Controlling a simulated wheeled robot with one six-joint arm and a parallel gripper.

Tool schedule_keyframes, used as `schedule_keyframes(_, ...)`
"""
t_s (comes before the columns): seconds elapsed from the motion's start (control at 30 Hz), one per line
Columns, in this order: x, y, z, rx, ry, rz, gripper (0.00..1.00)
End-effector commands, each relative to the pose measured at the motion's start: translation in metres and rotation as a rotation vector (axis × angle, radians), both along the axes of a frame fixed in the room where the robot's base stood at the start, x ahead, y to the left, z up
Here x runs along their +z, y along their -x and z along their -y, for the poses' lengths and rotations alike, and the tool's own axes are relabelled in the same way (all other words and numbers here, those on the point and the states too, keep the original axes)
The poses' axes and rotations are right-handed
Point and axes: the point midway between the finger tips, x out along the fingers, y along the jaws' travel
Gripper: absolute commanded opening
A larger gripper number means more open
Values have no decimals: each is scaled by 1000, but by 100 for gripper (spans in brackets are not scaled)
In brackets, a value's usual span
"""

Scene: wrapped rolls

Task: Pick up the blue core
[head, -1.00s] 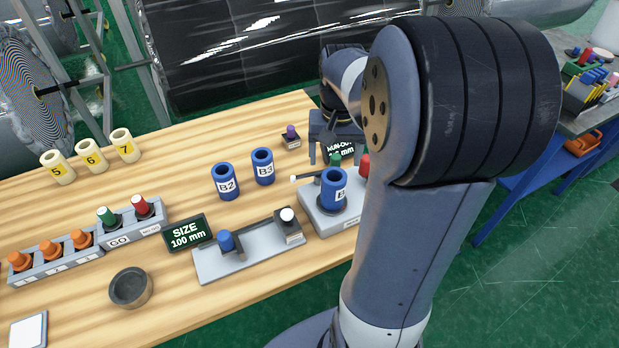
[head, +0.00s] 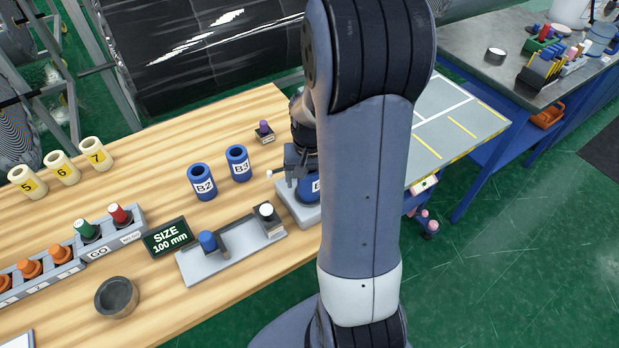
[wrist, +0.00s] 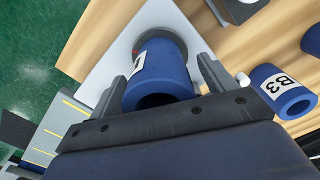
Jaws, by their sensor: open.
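A blue core (head: 307,190) with a white label, partly hidden by my arm, stands on a light grey stand (head: 290,207) at the table's right end. In the wrist view this blue core (wrist: 160,86) lies between the two fingers of my gripper (wrist: 161,73). The fingers are open, one on each side; whether they touch it I cannot tell. In the head view my gripper (head: 297,160) is right above the core. Two more blue cores, B2 (head: 202,182) and B3 (head: 238,163), stand upright on the table to the left.
A grey tray (head: 235,255) with a blue-topped piece and a black SIZE 100 mm sign (head: 168,237) are left of the stand. Cream cores (head: 62,168), a peg rack (head: 110,237) and a dark bowl (head: 116,297) are farther left. A small purple-knobbed block (head: 264,132) stands behind.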

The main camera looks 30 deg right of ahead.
Motion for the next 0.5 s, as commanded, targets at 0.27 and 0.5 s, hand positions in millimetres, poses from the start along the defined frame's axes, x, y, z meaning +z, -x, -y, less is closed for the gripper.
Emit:
schedule_keyframes(0.27,-2,0,0,0,0,0,76)
schedule_keyframes(0.5,-1,0,0,0,0,0,57)
